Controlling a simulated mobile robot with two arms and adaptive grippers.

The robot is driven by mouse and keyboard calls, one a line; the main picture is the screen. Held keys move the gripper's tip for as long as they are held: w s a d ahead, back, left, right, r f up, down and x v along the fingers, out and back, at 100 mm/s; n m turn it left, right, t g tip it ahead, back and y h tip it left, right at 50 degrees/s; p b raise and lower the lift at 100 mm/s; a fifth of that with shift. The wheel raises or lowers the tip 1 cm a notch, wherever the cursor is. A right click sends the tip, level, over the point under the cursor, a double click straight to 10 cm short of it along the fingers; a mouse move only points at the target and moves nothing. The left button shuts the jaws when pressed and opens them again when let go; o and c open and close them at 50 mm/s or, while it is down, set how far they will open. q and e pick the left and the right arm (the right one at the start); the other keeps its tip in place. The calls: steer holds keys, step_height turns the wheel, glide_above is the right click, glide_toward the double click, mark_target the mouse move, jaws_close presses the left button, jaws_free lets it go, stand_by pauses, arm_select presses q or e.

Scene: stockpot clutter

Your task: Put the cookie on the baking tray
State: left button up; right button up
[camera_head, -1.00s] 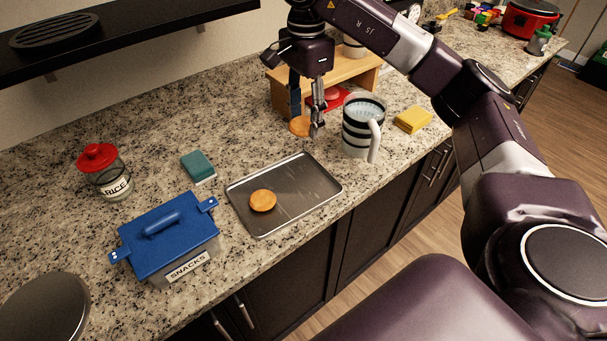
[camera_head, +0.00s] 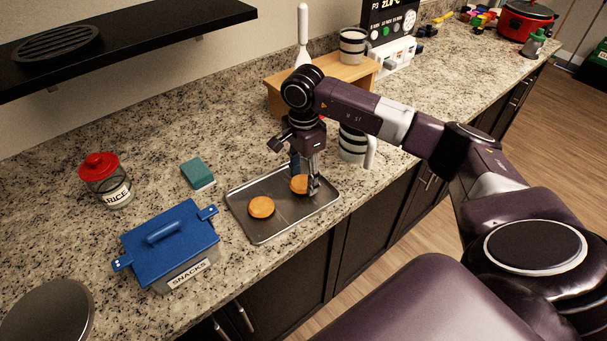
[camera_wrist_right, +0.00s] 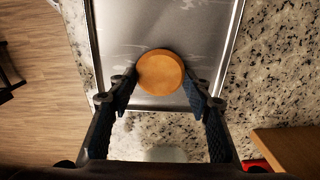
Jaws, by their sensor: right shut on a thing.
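The baking tray (camera_head: 283,229) is a grey metal tray lying on the granite counter; part of it also shows in the right wrist view (camera_wrist_right: 205,25). One round orange-brown cookie (camera_head: 261,207) lies on its left part. A second cookie (camera_head: 298,184) is between the fingers of my right gripper (camera_head: 304,184), over the tray's right end. In the right wrist view this cookie (camera_wrist_right: 160,72) sits flat between both fingertips. I cannot tell whether it touches the tray. My left gripper is not in view.
A striped mug (camera_head: 352,148) stands close behind my right gripper, partly hidden. A blue-lidded snacks box (camera_head: 170,245) and a teal sponge (camera_head: 197,172) are left of the tray. A red-lidded rice jar (camera_head: 104,182) is farther left. A wooden stand (camera_head: 345,78) is at the back.

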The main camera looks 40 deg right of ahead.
mark_target(303, 181)
steer(key=shift+f, duration=0.25)
steer(key=o, duration=0.5)
steer(key=shift+f+b, duration=0.1)
steer(key=shift+b, duration=0.2)
steer(key=shift+c, duration=0.2)
steer(key=o, duration=0.5)
steer(key=shift+r, duration=0.25)
steer(key=shift+w+r, duration=0.1)
steer(key=shift+r, duration=0.25)
steer(key=shift+r+b, duration=1.1)
steer(key=shift+r, duration=4.55)
